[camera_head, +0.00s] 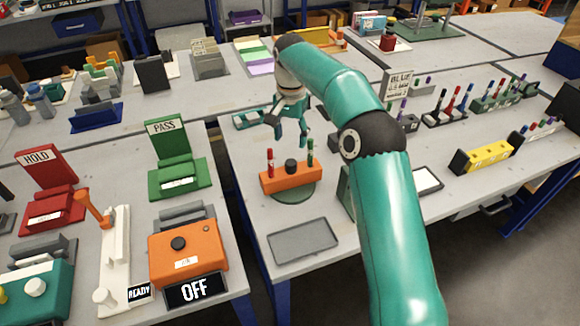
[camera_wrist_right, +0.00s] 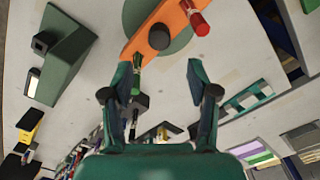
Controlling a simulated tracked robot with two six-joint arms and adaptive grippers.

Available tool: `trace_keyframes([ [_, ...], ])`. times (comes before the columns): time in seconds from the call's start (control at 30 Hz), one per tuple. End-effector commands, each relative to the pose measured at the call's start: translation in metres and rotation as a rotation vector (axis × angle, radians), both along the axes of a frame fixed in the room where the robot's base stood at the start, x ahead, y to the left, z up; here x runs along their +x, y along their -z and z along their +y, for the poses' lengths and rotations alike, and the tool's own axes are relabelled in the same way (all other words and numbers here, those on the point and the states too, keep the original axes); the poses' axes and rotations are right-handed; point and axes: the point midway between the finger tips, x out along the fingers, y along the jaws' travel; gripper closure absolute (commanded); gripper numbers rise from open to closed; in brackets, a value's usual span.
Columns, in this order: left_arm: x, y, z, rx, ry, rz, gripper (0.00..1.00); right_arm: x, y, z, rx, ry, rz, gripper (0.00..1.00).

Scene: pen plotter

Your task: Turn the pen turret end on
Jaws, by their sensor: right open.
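The pen turret is an orange bar (camera_head: 291,179) on a round green base (camera_head: 293,195), with a black knob (camera_head: 291,166) in its middle. A red pen (camera_head: 270,161) stands at its left end and a green pen (camera_head: 310,152) at its right end. The bar runs left to right in the head view. My right gripper (camera_head: 291,140) is open and empty, above and behind the bar. In the right wrist view the open fingers (camera_wrist_right: 164,80) point toward the orange bar (camera_wrist_right: 150,28), with the green pen (camera_wrist_right: 136,75) near the left finger. My left gripper is not visible.
A grey tray (camera_head: 303,241) lies in front of the turret. An orange box with an OFF sign (camera_head: 194,290) stands on the left table. A yellow block (camera_head: 487,157) and several pen racks stand at right. My right arm hides part of the table right of the turret.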

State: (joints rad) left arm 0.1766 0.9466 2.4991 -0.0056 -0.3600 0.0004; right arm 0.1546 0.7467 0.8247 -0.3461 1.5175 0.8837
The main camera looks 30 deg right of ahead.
Motion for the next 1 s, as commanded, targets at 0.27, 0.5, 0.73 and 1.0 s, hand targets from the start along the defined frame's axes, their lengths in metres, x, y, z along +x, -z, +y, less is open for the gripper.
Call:
trace_keyframes([
  [0.27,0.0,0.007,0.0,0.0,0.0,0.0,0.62,-0.001,0.061,0.001,0.001,-0.001,0.004,0.41],
  [0.5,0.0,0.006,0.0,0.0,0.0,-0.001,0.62,0.0,0.093,0.001,0.001,-0.001,0.002,0.41],
  [0.73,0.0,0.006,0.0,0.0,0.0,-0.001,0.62,0.0,0.101,0.001,0.0,-0.002,0.0,0.41],
  [1.0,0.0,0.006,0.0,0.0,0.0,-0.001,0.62,0.0,0.101,0.001,0.0,-0.002,0.0,0.53],
])
